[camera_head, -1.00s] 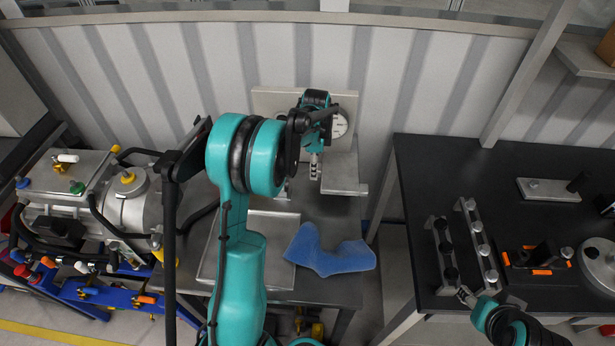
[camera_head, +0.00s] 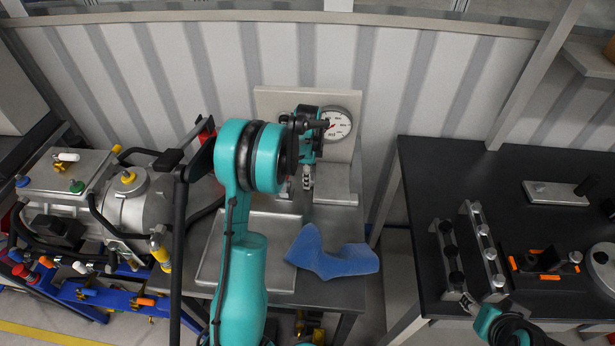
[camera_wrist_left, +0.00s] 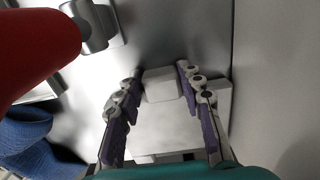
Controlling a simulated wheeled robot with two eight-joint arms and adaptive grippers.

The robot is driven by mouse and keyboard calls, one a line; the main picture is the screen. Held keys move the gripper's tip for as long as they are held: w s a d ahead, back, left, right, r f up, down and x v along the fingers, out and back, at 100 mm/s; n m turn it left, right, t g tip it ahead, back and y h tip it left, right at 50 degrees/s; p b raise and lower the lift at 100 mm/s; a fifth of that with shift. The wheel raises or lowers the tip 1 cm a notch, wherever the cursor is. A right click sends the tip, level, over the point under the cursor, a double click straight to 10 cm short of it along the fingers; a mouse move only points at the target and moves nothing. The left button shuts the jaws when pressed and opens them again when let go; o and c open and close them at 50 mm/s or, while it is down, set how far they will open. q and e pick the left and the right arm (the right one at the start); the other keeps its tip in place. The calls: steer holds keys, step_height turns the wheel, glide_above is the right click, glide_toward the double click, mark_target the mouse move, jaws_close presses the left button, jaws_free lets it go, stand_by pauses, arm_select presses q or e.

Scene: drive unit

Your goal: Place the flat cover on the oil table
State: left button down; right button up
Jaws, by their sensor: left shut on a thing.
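The flat cover (camera_head: 335,182) is a pale grey plate at the back right of the grey metal oil table (camera_head: 345,290). My left gripper (camera_head: 308,180) is at the plate's left edge, just in front of a white dial gauge. In the left wrist view, its two purple-padded fingers (camera_wrist_left: 163,88) are on either side of a small grey block on the cover (camera_wrist_left: 165,130). I cannot tell whether the plate touches the tabletop. My right gripper (camera_head: 468,302) is at the front left of the black table; its fingers are too small to read.
A shallow metal tray (camera_head: 275,225) and a blue cloth (camera_head: 335,255) lie on the oil table. The dial gauge (camera_head: 338,125) stands at the back. A pump-like machine (camera_head: 125,200) is at left. The black table (camera_head: 440,180) at right holds several metal parts.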

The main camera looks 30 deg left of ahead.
arm_select(q)
steer(key=c, duration=1)
jaws_free()
steer(key=shift+r, duration=0.35)
step_height(320, 180, up, 11)
steer(key=p, duration=0.3)
steer(key=s+d+r+n+t, duration=0.3)
steer(key=s+d+r+n, duration=0.3)
steer(key=s+d+r, duration=0.4)
steer(key=s+d+f+n+t, duration=0.1)
steer(key=s+d+n, duration=0.1)
steer(key=s+d, duration=0.1)
steer(key=s+d+f+n+t, duration=0.1)
steer(key=s+d+n, duration=0.1)
steer(key=s, duration=0.4)
steer(key=s+d+f+n+t, duration=0.1)
steer(key=s+d+n+t, duration=0.1)
steer(key=s+d, duration=0.2)
steer(key=shift+s+d+f+n, duration=0.15)
steer(key=shift+d+n, duration=0.1)
steer(key=shift+n, duration=0.15)
